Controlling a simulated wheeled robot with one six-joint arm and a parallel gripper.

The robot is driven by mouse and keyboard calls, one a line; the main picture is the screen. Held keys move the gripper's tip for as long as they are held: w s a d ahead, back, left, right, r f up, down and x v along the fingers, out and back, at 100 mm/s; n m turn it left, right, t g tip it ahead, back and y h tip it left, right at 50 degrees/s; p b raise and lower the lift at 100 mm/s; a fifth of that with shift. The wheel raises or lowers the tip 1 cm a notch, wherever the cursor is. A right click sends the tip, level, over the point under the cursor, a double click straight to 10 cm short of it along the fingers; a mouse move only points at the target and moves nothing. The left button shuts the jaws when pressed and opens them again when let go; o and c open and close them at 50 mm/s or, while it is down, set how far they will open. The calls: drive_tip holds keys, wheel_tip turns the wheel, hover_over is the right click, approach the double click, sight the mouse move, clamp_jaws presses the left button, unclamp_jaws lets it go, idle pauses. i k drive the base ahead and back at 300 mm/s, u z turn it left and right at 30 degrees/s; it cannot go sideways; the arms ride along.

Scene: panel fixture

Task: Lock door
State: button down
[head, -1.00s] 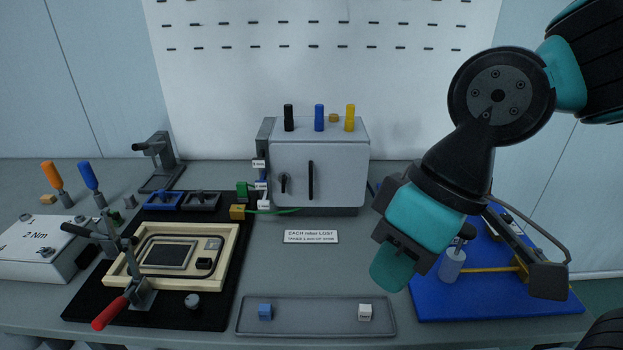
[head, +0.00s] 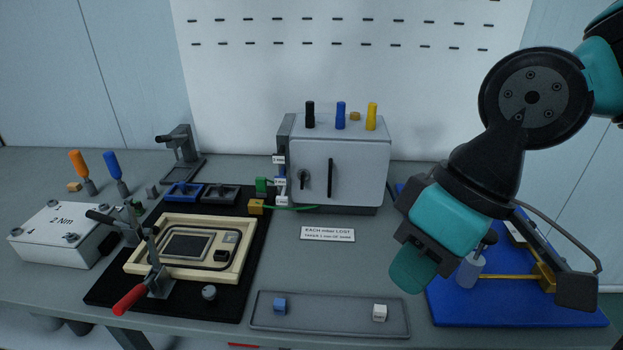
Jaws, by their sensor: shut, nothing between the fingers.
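The door is the light grey front (head: 350,180) of a box at the back middle of the bench. It looks closed. A long dark vertical handle (head: 331,178) is on it, and a small dark knob (head: 304,180) sits near its left edge. Whether the door is locked cannot be told. My gripper (head: 410,278) is in front and to the right of the box, over the bench. It is shut, empty and apart from the door.
A blue board (head: 450,312) is at right. A wooden frame fixture (head: 147,262) with a red-handled clamp (head: 130,298) is at left. A sign (head: 327,234) lies before the box.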

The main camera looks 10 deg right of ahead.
sight(302, 175)
drive_tip(key=z, duration=3.8)
drive_tip(key=k, duration=1.55)
drive_tip(key=u, duration=1.8)
